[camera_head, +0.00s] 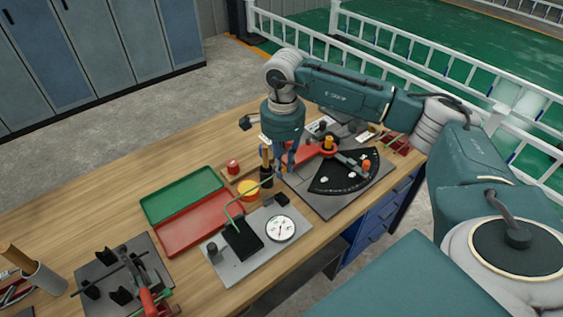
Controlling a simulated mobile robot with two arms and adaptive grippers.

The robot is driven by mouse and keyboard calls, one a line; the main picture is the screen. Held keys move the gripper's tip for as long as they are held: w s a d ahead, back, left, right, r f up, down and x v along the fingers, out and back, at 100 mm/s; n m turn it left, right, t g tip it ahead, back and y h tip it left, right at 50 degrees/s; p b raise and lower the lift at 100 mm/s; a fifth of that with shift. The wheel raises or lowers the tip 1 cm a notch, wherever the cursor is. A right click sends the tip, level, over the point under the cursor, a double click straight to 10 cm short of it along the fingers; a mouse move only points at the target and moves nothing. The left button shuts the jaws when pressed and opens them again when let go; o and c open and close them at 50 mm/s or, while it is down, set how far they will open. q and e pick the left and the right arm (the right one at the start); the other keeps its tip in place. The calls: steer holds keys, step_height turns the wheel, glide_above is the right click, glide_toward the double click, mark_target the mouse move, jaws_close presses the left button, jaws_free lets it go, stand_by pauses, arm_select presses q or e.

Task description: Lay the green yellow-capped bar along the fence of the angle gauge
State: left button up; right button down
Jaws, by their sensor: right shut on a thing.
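My right gripper (285,160) reaches down over the back of the bench, and its fingers are partly hidden by the wrist. It is shut on a thin green bar (250,193), which slants down and left from the fingers and bends near its lower end, above the dial plate. The angle gauge (336,185) is a black fan-shaped scale with pale marks on a grey plate, just right of the gripper. A red arm and orange knobs sit on it; its fence is hard to make out. My left gripper is not in view.
A grey plate (222,262) carries a black block and a white dial (281,228). Green (182,194) and red (199,228) trays lie to the left. A bending fixture (125,280) stands at the front left. A yellow round item (248,190) is close to the bar.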

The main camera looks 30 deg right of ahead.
step_height(320, 180, down, 3)
steer(key=shift+a+r+b, duration=0.15)
steer(key=shift+b, duration=1.1)
steer(key=b, duration=0.6)
glide_above(280, 197)
steer(key=f, duration=0.7)
steer(key=shift+s, duration=0.3)
steer(key=shift+f+b, duration=0.3)
steer(key=shift+f, duration=0.4)
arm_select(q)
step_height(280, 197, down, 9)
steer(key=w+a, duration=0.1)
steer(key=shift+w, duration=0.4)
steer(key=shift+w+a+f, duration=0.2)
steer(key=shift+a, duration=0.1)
arm_select(e)
steer(key=shift+f, duration=0.15)
arm_select(q)
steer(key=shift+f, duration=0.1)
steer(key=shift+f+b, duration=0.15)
steer(key=shift+b, duration=0.25)
arm_select(e)
steer(key=shift+w, duration=0.35)
steer(key=c, duration=1.5)
jaws_free()
steer(key=shift+c, duration=0.2)
